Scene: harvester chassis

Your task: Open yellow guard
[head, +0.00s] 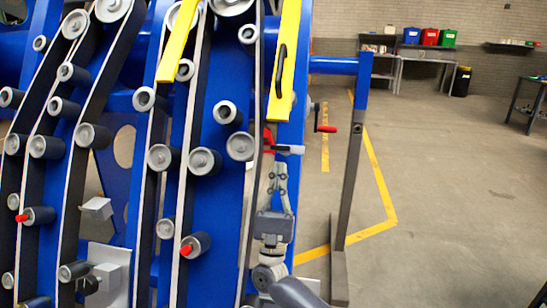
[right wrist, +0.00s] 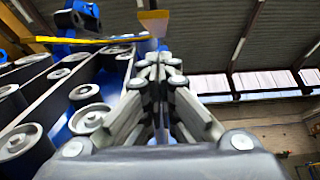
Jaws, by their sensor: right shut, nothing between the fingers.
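The yellow guard (head: 289,62) is a long upright yellow panel with a black handle (head: 280,70) on the blue harvester chassis. My right gripper (head: 279,168) points upward below the guard's lower end. Its fingers are together and empty, and it looks apart from the guard. In the right wrist view, the shut fingers (right wrist: 161,62) stand in the middle, with a yellowish-tan panel end (right wrist: 153,22) above them, likely the guard. My left gripper is not in view.
A second yellow strip (head: 178,42) is left of the guard. Rollers and belts fill the chassis. A red-handled crank (head: 325,128) sticks out right of the guard, near a grey post (head: 349,180). The floor to the right is open, with benches and coloured bins behind.

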